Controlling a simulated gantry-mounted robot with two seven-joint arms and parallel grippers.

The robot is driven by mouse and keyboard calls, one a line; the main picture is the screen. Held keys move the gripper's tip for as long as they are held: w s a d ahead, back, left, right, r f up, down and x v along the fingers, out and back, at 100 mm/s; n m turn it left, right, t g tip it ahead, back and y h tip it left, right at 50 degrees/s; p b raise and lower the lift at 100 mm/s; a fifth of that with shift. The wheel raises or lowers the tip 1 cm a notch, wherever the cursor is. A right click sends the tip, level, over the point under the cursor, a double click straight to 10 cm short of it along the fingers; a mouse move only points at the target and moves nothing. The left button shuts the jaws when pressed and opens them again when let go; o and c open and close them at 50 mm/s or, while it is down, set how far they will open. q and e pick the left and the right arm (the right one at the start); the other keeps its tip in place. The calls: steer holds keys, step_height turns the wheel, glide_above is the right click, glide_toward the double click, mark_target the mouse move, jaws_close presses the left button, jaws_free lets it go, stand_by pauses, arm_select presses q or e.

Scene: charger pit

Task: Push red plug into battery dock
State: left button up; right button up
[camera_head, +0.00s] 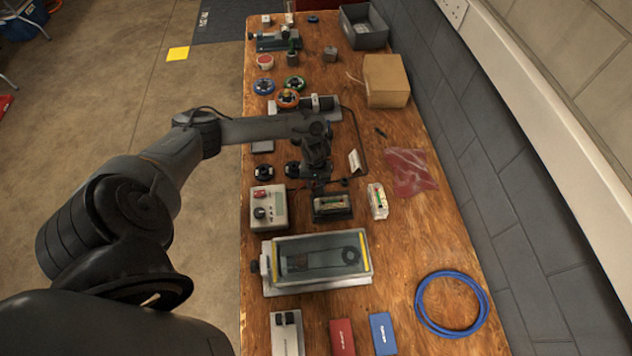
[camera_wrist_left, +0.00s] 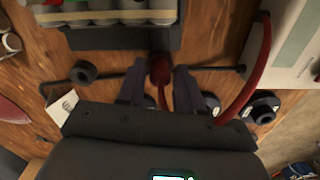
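The battery dock (camera_head: 345,214), a dark tray holding a battery pack, stands mid-bench in the head view. Its dark edge (camera_wrist_left: 125,40) and pale cells fill the top left of the left wrist view. My left gripper (camera_head: 318,185) is just behind the dock in the head view. In the wrist view its fingers (camera_wrist_left: 160,78) stand either side of the red plug (camera_wrist_left: 160,70), close against it. The plug is near the dock's edge; whether it touches is unclear. A red cable (camera_wrist_left: 258,75) loops to the right. My right gripper is not in view.
A charger box (camera_head: 280,208) with knobs stands left of the dock, and a white battery pack (camera_head: 378,200) stands right. A clear-lidded case (camera_head: 320,285) lies in front. Black round parts (camera_head: 263,173) sit behind.

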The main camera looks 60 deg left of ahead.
mark_target(316, 182)
arm_select(q)
steer(key=shift+o, duration=1.2)
steer(key=shift+r, duration=0.1)
step_height(316, 182, up, 9)
steer(key=p, duration=0.2)
steer(key=shift+r+p, duration=0.15)
steer(key=shift+p, duration=0.25)
steer(key=shift+r, duration=0.65)
